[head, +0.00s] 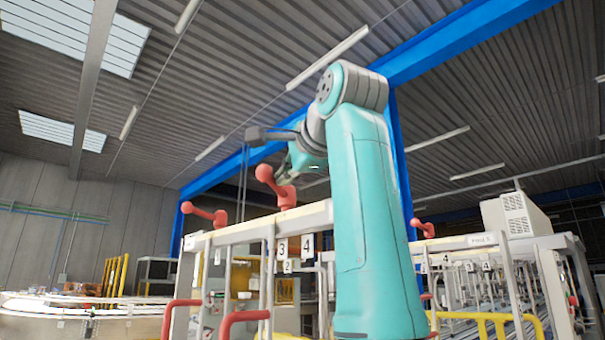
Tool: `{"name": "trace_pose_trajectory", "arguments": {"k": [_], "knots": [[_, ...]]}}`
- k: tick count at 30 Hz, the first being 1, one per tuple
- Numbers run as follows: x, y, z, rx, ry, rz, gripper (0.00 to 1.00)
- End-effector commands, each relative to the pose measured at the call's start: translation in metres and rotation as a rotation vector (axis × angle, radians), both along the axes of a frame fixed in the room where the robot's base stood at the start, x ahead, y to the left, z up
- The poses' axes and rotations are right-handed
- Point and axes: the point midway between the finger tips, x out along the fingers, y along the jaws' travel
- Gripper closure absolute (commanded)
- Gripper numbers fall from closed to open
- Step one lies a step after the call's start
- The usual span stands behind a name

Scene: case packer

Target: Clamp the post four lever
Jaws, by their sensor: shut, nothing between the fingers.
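A red lever (284,192) with a round knob stands raised on top of the pale frame rail, above the number plates 3 (282,248) and 4 (307,243). I cannot tell for certain which plate it belongs to. My gripper (285,170) is at the end of my turquoise arm, just above and behind this lever in the picture. It looks shut and empty, but its fingertips are small and partly hidden by the lever. I cannot tell whether it touches the lever.
Another red lever (207,214) stands on the rail to the left, and one (424,228) to the right of my arm. Red bent handles (240,319) and a yellow rail (485,320) are low in front. A conveyor (75,305) lies far left. The space above the rail is open.

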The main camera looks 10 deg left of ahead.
Motion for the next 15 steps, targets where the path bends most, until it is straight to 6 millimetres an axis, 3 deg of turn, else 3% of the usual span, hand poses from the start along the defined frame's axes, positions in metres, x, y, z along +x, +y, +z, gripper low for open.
{"name": "trace_pose_trajectory", "arguments": {"k": [9, 15], "knots": [[-0.005, 0.022, 0.000, -0.001, 0.001, -0.220, 1.00], [-0.003, 0.030, 0.000, 0.000, 0.001, -0.218, 1.00]]}}
